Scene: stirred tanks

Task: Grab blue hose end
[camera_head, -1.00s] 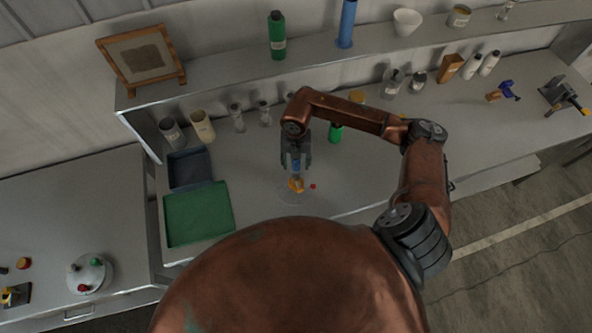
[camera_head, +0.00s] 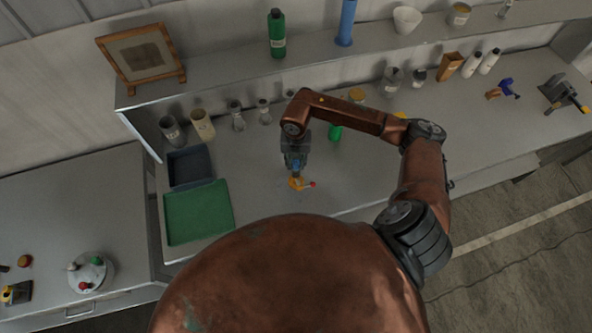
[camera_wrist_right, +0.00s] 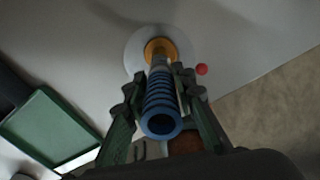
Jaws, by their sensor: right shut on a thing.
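The blue hose end (camera_wrist_right: 161,104) is a ribbed tube with its open mouth facing the camera in the right wrist view. In the head view only a small blue part (camera_head: 296,167) shows below the fingers. My right gripper (camera_wrist_right: 163,84) is shut on it, one finger on each side; it also shows in the head view (camera_head: 296,164). At the hose's far end is an orange-yellow fitting (camera_wrist_right: 167,44), above a pale round disc (camera_wrist_right: 133,53) on the bench. A red knob (camera_wrist_right: 201,69) sits beside it. My left gripper is not in view.
A green tray (camera_head: 198,214) and a dark tray (camera_head: 190,168) lie to the left. A green bottle (camera_head: 335,132) stands close behind my right forearm. Beakers and jars line the back under the shelf (camera_head: 230,81). The bench (camera_head: 255,190) between trays and fitting is clear.

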